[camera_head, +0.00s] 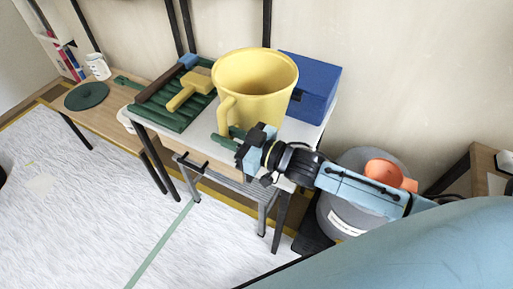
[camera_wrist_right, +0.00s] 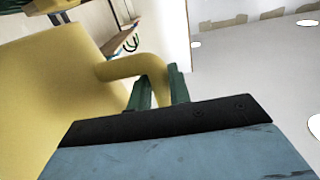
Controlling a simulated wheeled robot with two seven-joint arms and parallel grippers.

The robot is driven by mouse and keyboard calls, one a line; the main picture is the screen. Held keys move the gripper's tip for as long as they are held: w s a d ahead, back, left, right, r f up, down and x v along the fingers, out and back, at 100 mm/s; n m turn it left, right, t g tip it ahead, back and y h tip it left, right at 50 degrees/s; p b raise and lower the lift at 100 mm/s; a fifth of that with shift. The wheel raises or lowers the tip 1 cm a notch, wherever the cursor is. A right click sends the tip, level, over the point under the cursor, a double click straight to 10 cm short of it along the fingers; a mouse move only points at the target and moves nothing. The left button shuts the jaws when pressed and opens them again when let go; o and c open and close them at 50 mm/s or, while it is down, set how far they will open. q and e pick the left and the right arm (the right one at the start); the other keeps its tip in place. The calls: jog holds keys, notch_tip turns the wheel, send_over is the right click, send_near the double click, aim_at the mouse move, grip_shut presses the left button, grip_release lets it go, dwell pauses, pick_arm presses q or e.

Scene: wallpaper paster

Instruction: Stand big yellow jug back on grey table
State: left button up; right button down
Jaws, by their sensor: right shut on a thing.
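The big yellow jug (camera_head: 262,98) is upright with its mouth up, at the right part of the grey table (camera_head: 203,122). Its handle points toward the front left. My right gripper (camera_head: 231,138) is shut on the lower part of the handle, at the table's front side. In the right wrist view the handle (camera_wrist_right: 132,67) runs from the jug's yellow wall (camera_wrist_right: 45,95) in between the green fingers (camera_wrist_right: 160,92). The jug's base is partly hidden by the gripper, and I cannot tell whether it touches the table. My left gripper is not in view.
A blue box (camera_head: 312,82) stands just behind and right of the jug. A green ribbed tray (camera_head: 170,118) with a yellow-headed brush (camera_head: 188,90) lies left. A grey bin (camera_head: 352,215) with an orange thing (camera_head: 385,170) stands right, below my arm.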

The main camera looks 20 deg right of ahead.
jog(key=shift+d+f+y, duration=0.3)
jog(key=shift+d+f, duration=0.05)
jog(key=shift+f, duration=0.25)
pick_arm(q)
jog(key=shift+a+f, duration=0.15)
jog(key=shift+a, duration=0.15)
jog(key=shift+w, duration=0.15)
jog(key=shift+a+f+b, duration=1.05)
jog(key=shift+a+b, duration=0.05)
pick_arm(e)
notch_tip(320, 180, down, 10)
jog(key=shift+r, duration=0.25)
jog(key=shift+f, duration=0.1)
